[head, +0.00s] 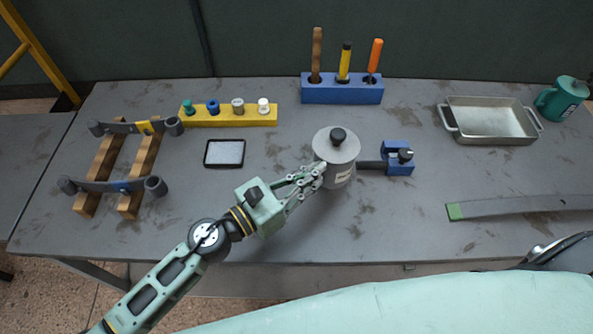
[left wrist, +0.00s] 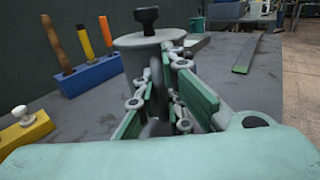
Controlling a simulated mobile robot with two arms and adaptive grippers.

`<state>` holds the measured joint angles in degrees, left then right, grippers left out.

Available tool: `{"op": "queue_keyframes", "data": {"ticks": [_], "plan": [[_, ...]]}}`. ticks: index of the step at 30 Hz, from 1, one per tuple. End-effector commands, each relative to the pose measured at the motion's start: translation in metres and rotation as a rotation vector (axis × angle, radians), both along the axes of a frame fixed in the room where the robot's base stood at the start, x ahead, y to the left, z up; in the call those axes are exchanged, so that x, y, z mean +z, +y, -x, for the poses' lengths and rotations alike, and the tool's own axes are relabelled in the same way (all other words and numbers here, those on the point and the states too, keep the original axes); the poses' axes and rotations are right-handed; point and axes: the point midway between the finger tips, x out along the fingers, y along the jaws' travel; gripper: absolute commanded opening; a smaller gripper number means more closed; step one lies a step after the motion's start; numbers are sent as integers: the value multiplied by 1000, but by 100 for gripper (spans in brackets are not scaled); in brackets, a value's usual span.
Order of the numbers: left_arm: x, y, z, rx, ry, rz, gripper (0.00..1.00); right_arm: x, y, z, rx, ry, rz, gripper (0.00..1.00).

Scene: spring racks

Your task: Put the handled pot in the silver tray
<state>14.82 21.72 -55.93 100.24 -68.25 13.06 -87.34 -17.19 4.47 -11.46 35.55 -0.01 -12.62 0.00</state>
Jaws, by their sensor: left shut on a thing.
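The grey lidded pot (head: 345,150), with a black knob on top and a pale label, stands upright near the middle of the table. It also shows in the left wrist view (left wrist: 140,55). My left gripper (head: 318,172) is shut at the pot's near left side; in the left wrist view its fingers (left wrist: 160,105) close around a dark upright part that looks like the pot's handle. The fingers hide much of that part. The silver tray (head: 450,118), shallow and rectangular with end handles, lies empty at the back right. My right gripper is not in view.
A blue clamp block (head: 398,160) with a dark bar stands right beside the pot. A blue tool holder (head: 342,95) is behind. A green canister (head: 562,98) stands beyond the tray. A long grey strip (head: 510,207) lies at front right. Table between clamp and tray is clear.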

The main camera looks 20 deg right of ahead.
Motion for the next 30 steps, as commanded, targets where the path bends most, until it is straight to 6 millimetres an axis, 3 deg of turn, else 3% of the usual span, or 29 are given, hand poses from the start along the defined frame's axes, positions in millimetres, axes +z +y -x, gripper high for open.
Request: {"op": "queue_keyframes", "data": {"ticks": [1, 6, 13, 23, 30], "plan": [[15, -9, 7, -5, -6, 5, 0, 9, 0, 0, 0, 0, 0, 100], [36, -33, 28, -4, -3, 6, 0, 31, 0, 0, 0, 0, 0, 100], [46, -51, 44, 0, -2, 5, 0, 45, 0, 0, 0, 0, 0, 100], [48, -55, 48, 4, -4, 5, 0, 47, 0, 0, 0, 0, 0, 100], [55, -44, 44, 58, -8, 3, 0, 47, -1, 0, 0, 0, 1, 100]]}}
